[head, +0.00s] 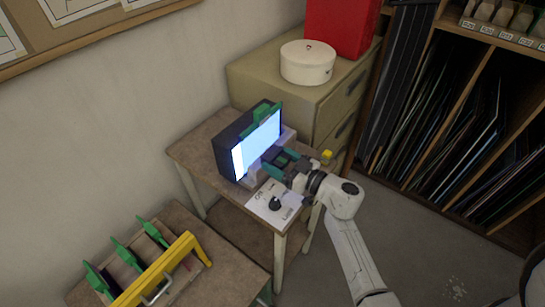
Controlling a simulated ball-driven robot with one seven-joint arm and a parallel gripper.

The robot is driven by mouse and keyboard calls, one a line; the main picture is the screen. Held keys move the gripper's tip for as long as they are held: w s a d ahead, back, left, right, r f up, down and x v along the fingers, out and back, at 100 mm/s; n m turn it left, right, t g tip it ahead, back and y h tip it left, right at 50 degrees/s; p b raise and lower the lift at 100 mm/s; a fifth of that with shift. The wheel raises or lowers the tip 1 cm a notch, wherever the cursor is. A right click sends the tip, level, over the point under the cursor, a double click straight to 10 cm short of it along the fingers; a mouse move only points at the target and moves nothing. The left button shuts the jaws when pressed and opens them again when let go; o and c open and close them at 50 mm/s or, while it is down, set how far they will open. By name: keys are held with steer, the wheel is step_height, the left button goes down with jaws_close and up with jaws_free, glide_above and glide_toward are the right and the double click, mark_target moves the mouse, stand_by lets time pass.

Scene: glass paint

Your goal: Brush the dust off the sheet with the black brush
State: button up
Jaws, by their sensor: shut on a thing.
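A glowing pale-blue sheet (262,139) stands upright against the front of a dark light box (228,150) on the small table, with a green clip (268,113) at its top. My gripper (279,158) is at the lower right of the sheet, close in front of it. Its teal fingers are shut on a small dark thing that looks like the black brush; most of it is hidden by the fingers. I cannot tell whether it touches the sheet. Dust on the sheet is too small to make out.
A white panel with a black knob (275,203) lies at the small table's front. A lower table at bottom left holds a rack with green-handled pieces and a yellow bar (160,270). A cabinet with a round white box (308,62) stands behind; shelves are at right.

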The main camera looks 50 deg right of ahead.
mark_target(286, 165)
steer(key=shift+s, duration=0.2)
steer(key=shift+s, duration=1.4)
